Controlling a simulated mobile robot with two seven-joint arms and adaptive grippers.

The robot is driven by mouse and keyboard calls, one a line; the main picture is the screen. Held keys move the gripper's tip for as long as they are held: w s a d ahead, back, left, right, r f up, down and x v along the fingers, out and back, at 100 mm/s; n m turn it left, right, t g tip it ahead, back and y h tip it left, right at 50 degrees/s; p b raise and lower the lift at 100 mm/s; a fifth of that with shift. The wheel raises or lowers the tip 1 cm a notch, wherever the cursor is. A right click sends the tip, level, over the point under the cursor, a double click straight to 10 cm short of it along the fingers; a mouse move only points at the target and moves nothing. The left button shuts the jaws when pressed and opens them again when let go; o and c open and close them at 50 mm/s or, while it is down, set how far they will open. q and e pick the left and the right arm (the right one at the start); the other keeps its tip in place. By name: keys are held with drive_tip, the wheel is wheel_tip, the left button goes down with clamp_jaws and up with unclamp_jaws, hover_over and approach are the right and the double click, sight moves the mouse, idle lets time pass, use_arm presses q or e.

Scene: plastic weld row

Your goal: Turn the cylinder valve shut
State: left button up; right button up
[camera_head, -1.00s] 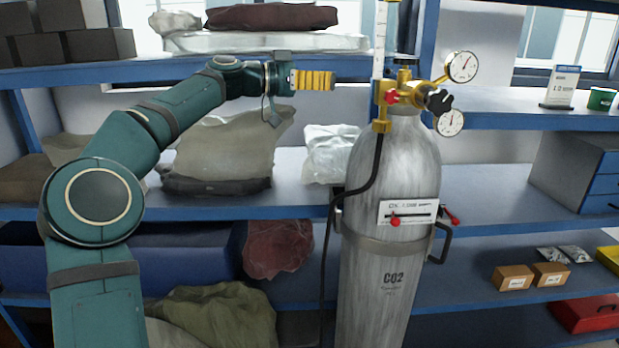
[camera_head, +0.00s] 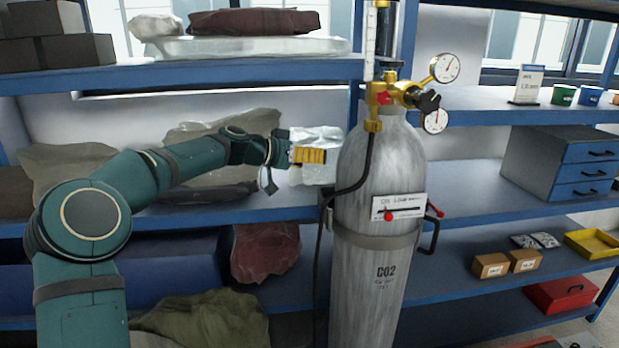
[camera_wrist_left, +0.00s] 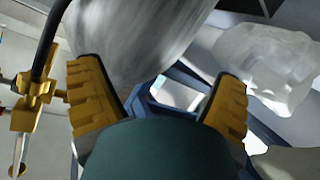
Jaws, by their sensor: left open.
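The grey CO2 cylinder (camera_head: 372,270) stands upright in front of the shelves, and its rounded shoulder shows in the left wrist view (camera_wrist_left: 140,35). On its top sits a brass regulator (camera_head: 376,100) with a dark knob (camera_head: 428,101) on the right; a dark cap-like valve top (camera_head: 389,76) is partly hidden behind the brass. Brass fittings (camera_wrist_left: 30,100) also show at the left of the wrist view. My left gripper (camera_head: 310,156), with yellow ridged fingers, is left of the cylinder's shoulder, below the valve. In the wrist view it is open and empty (camera_wrist_left: 160,76). My right gripper is not seen.
A black hose (camera_head: 357,180) hangs from the regulator down the cylinder's left side, close to my gripper. Two gauges (camera_head: 445,68) stick out right. A strap (camera_head: 372,239) circles the cylinder. Blue shelves (camera_head: 200,78) with wrapped bundles stand behind my arm.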

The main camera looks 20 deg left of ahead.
use_arm(q)
drive_tip(key=shift+n+g+y, duration=0.3)
drive_tip(key=shift+n, duration=0.1)
drive_tip(key=shift+d+f, duration=0.15)
drive_tip(key=shift+f, duration=1)
drive_tip(key=shift+d+f, duration=0.1)
drive_tip(key=shift+f, duration=1)
